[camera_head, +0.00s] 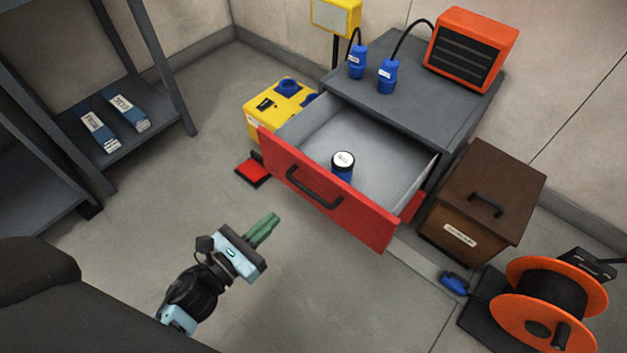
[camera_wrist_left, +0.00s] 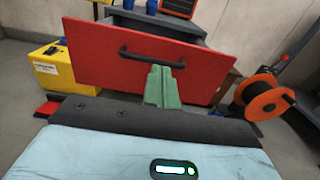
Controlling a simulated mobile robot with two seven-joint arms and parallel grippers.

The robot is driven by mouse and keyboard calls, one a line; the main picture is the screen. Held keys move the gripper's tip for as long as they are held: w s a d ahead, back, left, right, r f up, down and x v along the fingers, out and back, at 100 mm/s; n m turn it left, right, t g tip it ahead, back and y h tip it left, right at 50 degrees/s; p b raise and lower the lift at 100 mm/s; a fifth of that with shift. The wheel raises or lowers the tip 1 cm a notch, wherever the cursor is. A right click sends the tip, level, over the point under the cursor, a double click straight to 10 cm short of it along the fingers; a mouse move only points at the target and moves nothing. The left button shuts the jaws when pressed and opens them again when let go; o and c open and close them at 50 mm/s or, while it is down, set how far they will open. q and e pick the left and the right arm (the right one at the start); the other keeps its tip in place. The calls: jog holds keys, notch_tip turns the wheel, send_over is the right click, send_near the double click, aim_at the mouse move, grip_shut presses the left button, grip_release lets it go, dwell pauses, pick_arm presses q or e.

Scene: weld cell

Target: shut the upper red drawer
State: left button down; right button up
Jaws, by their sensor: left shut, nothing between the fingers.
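The upper red drawer (camera_head: 325,190) is pulled far out of the grey cabinet (camera_head: 425,100). It has a black bar handle (camera_head: 314,187) on its front and holds a blue can with a white lid (camera_head: 343,166). The drawer front (camera_wrist_left: 100,65) also fills the middle of the left wrist view, with its handle (camera_wrist_left: 152,57). My left gripper (camera_head: 268,226) has green fingers, shut and empty, in front of the drawer front and apart from it in the head view. In the left wrist view its fingertips (camera_wrist_left: 160,72) overlap the handle's lower edge. My right gripper is not in view.
An orange heater (camera_head: 472,48) and blue plugs (camera_head: 388,76) stand on the cabinet. A yellow box (camera_head: 277,104) is left of it. A brown box (camera_head: 480,195) and orange cable reel (camera_head: 550,300) are at right. The floor left of the drawer is mostly clear.

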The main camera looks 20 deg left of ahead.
aim_at(320, 174)
pick_arm(q)
jog(key=b+x, duration=0.2)
jog(key=x, duration=1.1)
jog(key=shift+w+d+f, duration=0.1)
jog(key=shift+w, duration=0.25)
